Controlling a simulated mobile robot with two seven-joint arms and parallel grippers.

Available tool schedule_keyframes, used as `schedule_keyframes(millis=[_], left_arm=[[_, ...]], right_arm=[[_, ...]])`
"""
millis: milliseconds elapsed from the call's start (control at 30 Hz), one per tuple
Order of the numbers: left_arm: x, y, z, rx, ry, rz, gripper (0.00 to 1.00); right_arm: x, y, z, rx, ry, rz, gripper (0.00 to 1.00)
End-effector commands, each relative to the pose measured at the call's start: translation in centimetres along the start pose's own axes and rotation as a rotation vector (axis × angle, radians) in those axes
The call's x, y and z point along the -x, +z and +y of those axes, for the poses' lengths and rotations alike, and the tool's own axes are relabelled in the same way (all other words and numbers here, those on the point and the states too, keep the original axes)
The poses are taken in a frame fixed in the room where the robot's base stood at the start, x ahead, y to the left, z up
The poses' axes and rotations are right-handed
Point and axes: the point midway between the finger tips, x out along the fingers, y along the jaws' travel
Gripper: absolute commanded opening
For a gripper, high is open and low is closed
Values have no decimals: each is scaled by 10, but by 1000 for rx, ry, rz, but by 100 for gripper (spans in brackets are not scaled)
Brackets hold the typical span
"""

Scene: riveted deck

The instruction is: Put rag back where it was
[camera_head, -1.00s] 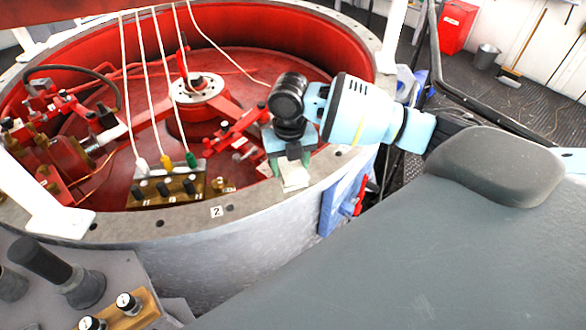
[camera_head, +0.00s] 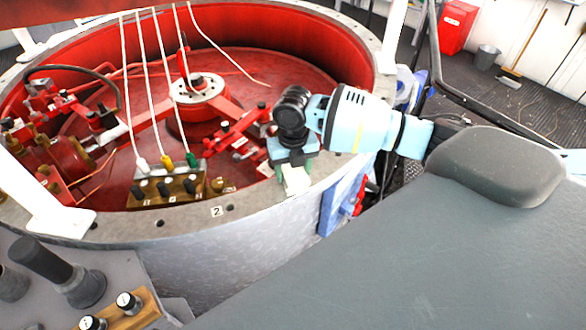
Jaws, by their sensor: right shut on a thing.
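My right gripper (camera_head: 294,172) is over the near right rim of the round red-lined well, pointing down. It is shut on a small pale cloth, seemingly the rag (camera_head: 297,182), which shows below the green fingers. The rag is at the rim (camera_head: 255,203); I cannot tell whether it touches it. The upper part of the rag is hidden by the fingers and wrist. My left gripper is not in view.
Inside the well are red machinery (camera_head: 232,135), a central hub (camera_head: 197,88) and a terminal block (camera_head: 165,190) with several hanging cords. Dark knobs (camera_head: 85,288) stand at lower left.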

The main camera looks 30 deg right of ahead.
Motion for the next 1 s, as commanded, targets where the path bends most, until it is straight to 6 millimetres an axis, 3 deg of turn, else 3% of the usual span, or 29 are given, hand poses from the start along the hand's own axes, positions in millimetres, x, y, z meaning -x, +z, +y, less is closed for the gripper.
schedule_keyframes(millis=[33, 67, 200, 467, 633, 1000], left_arm=[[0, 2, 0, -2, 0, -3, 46], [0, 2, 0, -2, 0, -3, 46], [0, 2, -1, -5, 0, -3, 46], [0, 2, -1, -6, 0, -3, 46], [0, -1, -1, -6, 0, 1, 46], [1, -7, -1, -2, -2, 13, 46]], right_arm=[[-3, 0, 0, 0, 0, 2, 34], [-2, 0, 0, 0, 0, 1, 58], [-2, 0, 0, 0, 0, 1, 76], [-2, 0, 0, 0, 0, 1, 77], [9, 1, 0, 0, 0, -2, 77], [79, 1, 1, 0, 2, -4, 77]])
